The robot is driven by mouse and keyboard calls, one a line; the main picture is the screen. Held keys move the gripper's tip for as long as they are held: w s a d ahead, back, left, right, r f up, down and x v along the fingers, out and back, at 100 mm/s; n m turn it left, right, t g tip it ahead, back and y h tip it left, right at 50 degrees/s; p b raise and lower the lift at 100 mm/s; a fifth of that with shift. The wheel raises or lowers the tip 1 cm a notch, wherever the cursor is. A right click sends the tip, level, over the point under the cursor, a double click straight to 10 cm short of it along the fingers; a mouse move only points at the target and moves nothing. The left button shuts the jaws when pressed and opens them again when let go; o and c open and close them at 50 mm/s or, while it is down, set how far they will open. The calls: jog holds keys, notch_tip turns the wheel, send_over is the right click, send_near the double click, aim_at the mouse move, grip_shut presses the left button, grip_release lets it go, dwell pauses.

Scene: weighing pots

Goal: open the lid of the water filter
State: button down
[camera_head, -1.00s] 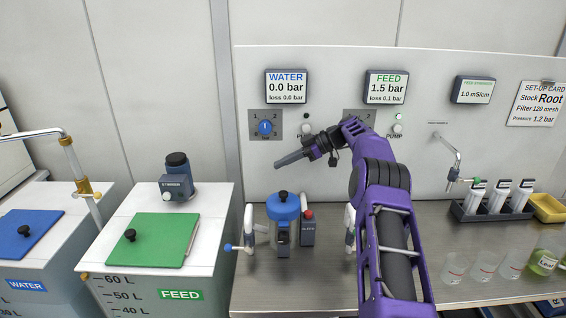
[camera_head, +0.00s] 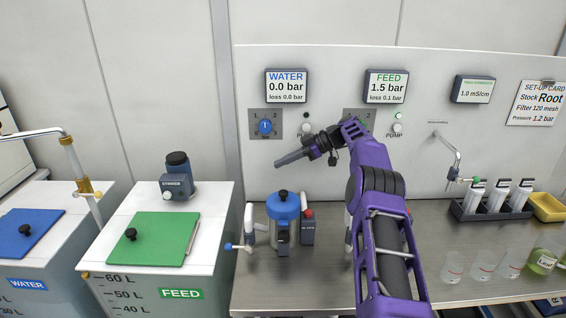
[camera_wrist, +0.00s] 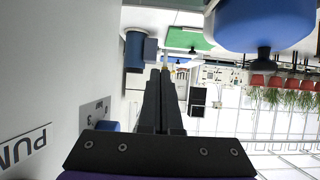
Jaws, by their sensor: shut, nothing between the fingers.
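The water filter has a round blue lid (camera_head: 283,206) with a black knob (camera_head: 283,194) on top, seated on its body on the bench. The blue lid (camera_wrist: 262,22) and its black knob (camera_wrist: 264,58) also show at the top right of the wrist view, which looks tipped over. My gripper (camera_head: 278,164) is shut and empty, above the lid and slightly left of it, apart from it and pointing left. In the wrist view the shut fingers (camera_wrist: 160,74) are beside the lid, not touching it. The feed filter is hidden behind my arm.
A grey unit with a red button (camera_head: 308,213) stands right of the filter, and a blue-handled valve (camera_head: 229,247) sticks out left. The WATER dial (camera_head: 265,127) is on the wall behind. The feed tank with its green lid (camera_head: 150,240) stands left. Clear cups (camera_head: 453,268) stand right.

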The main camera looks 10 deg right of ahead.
jog(key=s+r+b, duration=0.3)
jog(key=r, duration=0.4)
jog(key=shift+a+b, duration=0.3)
jog(key=shift+a, duration=0.1)
